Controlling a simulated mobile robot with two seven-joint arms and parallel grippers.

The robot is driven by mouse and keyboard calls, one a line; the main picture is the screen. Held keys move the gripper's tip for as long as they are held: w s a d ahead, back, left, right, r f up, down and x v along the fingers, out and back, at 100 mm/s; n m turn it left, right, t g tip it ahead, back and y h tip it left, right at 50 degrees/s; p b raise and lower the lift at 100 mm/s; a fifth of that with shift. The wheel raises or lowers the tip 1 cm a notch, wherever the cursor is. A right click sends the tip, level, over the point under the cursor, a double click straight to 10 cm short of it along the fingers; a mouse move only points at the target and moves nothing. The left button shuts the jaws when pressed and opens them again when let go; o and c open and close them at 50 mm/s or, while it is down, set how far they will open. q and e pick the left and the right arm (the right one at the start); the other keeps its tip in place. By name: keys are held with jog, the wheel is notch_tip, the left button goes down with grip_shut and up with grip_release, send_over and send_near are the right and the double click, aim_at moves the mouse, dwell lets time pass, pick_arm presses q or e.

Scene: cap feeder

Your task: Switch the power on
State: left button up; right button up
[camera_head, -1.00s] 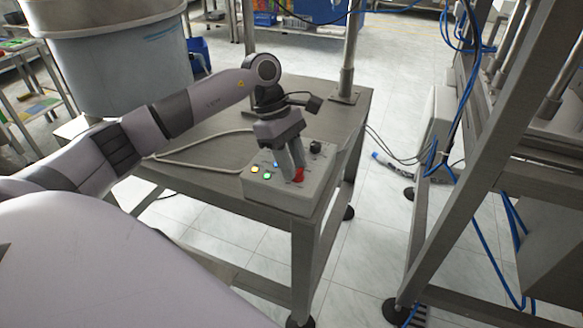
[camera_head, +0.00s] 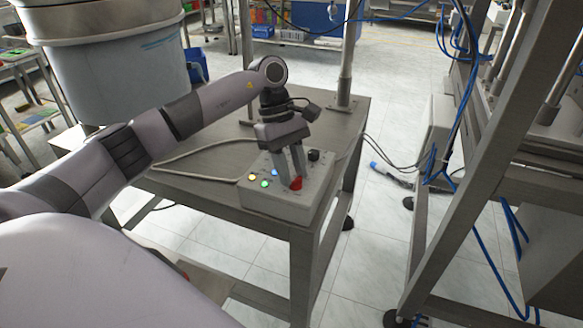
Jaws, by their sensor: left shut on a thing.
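A light grey control box (camera_head: 268,203) sits on the front right corner of a metal table. Its top carries lit yellow, green and blue lamps, a black knob (camera_head: 314,155) and a red knob (camera_head: 296,184). My left gripper (camera_head: 290,178) points down over the box from above. Its two fingers are shut on the red knob, which shows at the fingertips. The fingers partly hide the knob, so its turn angle cannot be told. My right gripper is not in view.
The metal table (camera_head: 215,165) has a post (camera_head: 345,50) at its back right. A pale cable runs over the tabletop to the box. A metal frame (camera_head: 460,200) with blue hoses stands at right.

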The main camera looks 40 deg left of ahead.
pick_arm(q)
jog(key=o, duration=1.1)
jog(key=shift+c, duration=0.2)
jog(key=v, duration=0.7)
jog(key=shift+s, duration=0.1)
